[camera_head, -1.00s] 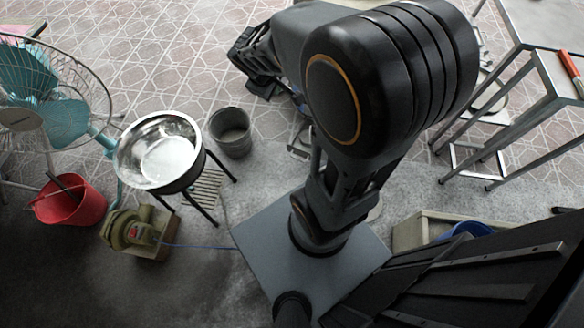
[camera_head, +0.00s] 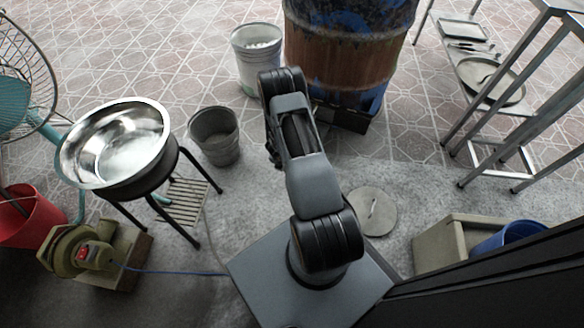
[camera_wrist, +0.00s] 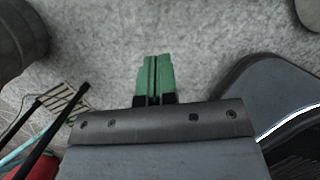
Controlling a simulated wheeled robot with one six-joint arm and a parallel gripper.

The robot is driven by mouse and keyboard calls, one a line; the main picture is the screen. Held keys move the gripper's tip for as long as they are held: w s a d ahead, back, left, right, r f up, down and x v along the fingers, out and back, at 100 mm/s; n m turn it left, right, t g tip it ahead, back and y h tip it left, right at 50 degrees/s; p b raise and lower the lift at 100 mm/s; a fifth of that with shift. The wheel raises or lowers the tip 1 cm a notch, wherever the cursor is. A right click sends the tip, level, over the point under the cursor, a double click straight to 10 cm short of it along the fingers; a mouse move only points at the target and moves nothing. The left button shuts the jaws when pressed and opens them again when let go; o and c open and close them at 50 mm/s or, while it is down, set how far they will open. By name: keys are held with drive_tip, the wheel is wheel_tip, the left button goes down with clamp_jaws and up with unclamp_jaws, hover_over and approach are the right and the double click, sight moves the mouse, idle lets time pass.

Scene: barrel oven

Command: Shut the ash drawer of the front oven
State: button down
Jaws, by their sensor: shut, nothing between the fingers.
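The front oven is a rusty barrel with blue paint (camera_head: 345,55), upright at the top centre of the head view. At its foot a dark box-like part (camera_head: 350,118) sticks out, which looks like the ash drawer. Its left end is partly hidden by my arm, and I cannot tell how far out it is. My gripper shows in the wrist view with green fingers (camera_wrist: 155,78) closed together and nothing between them, over bare grey floor. In the head view the fingers are hidden by my arm, which stands short of the oven. Neither oven nor drawer shows in the wrist view.
A white bucket (camera_head: 258,60) stands left of the oven and a grey bucket (camera_head: 215,136) nearer me. A steel basin (camera_head: 115,145) sits on a stand at left. A round lid (camera_head: 373,211) lies on the floor. Metal tables (camera_head: 520,95) stand at right.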

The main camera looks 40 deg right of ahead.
drive_tip(key=w+d+f+b, duration=0.3)
drive_tip(key=d+f, duration=0.2)
drive_tip(key=f, duration=0.4)
drive_tip(key=shift+d+f, duration=0.35)
drive_tip(key=shift+f, duration=0.05)
drive_tip(key=shift+w, duration=0.1)
